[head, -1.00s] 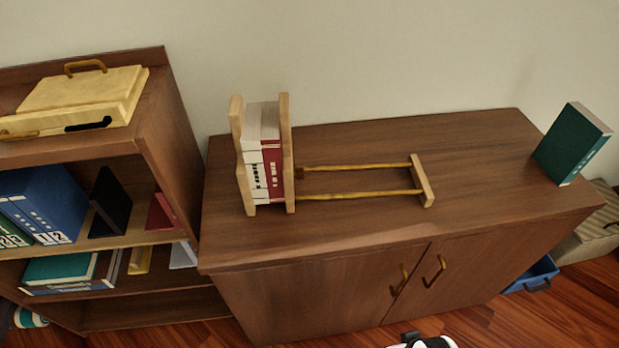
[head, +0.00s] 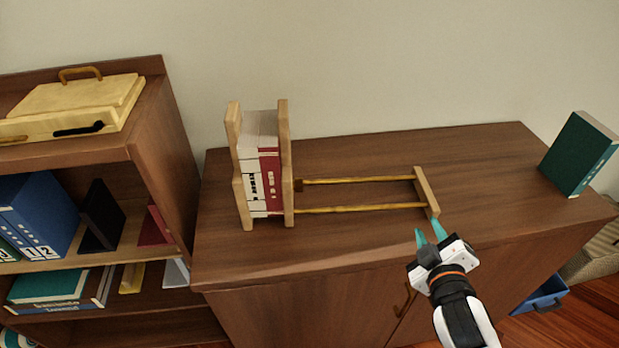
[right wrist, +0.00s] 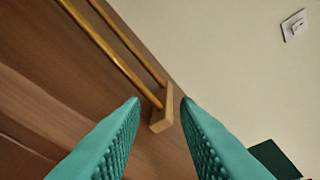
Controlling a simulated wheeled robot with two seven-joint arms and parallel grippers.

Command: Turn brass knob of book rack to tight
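The wooden book rack (head: 425,190) stands on the cabinet top, with two brass rods (head: 360,181) running to its right end piece. Upright books (head: 258,175), white and dark red, stand between its two left boards. A small dark brass piece (head: 298,185), perhaps the knob, shows at the right face of the inner board; its details are too small to tell. My right gripper (head: 428,233) is open and empty, just in front of the rack's right end. In the right wrist view the end piece (right wrist: 162,114) shows beyond the parted teal fingers (right wrist: 160,102). My left gripper is out of view.
A dark green book (head: 575,155) stands at the cabinet's right end. The cabinet top (head: 490,170) is clear between it and the rack. A shelf (head: 165,140) with binders and a yellow case stands at left; a wall is behind.

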